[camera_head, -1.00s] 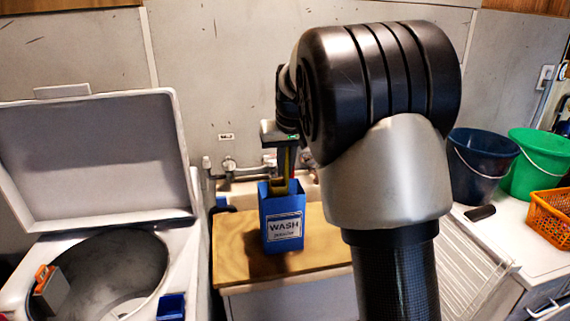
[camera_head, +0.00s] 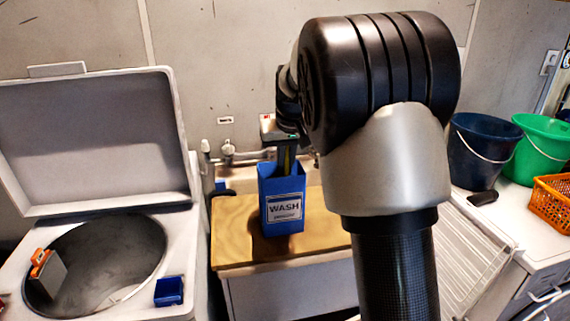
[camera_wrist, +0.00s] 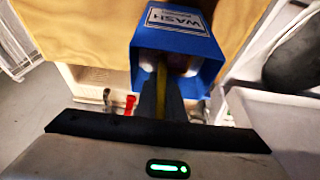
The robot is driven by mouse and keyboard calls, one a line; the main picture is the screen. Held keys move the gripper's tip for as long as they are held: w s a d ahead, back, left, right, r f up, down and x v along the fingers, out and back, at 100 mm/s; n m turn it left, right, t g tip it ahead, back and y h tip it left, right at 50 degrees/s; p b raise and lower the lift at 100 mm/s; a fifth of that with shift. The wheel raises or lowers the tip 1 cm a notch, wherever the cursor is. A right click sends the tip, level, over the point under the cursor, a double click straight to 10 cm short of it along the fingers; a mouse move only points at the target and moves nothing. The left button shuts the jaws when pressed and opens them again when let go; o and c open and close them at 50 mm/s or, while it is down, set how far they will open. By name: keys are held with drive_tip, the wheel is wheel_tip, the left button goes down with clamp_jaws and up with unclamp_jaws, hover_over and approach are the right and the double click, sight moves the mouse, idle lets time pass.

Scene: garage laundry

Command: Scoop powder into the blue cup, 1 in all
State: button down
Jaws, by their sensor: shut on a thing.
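A tall blue box labelled "WASH powder" (camera_head: 284,208) stands upright on the wooden board, open at the top; it also shows in the wrist view (camera_wrist: 178,42). My gripper (camera_head: 287,160) points down into its mouth. In the wrist view my gripper (camera_wrist: 161,84) is shut on a thin yellow strip (camera_wrist: 161,73), which looks like a scoop handle. Its lower end is hidden inside the box, and I cannot see the powder level. The small blue cup (camera_head: 169,291) sits on the white machine's front rim at lower left; its contents cannot be made out.
The top-loading washer (camera_head: 185,240) has its lid (camera_head: 90,140) raised, and a grey-and-orange object (camera_head: 46,272) sits at its drum's edge. Taps (camera_head: 228,152) stand behind the wooden board (camera_head: 232,232). Dark blue (camera_head: 480,150) and green (camera_head: 540,150) buckets and an orange basket (camera_head: 553,203) are at right.

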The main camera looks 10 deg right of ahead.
drive_tip(key=shift+f+b, duration=0.75)
drive_tip(key=shift+f, duration=0.5)
drive_tip(key=shift+r, duration=0.1)
idle(0.6)
wheel_tip(320, 180, up, 14)
drive_tip(key=p, duration=1.1)
idle(0.4)
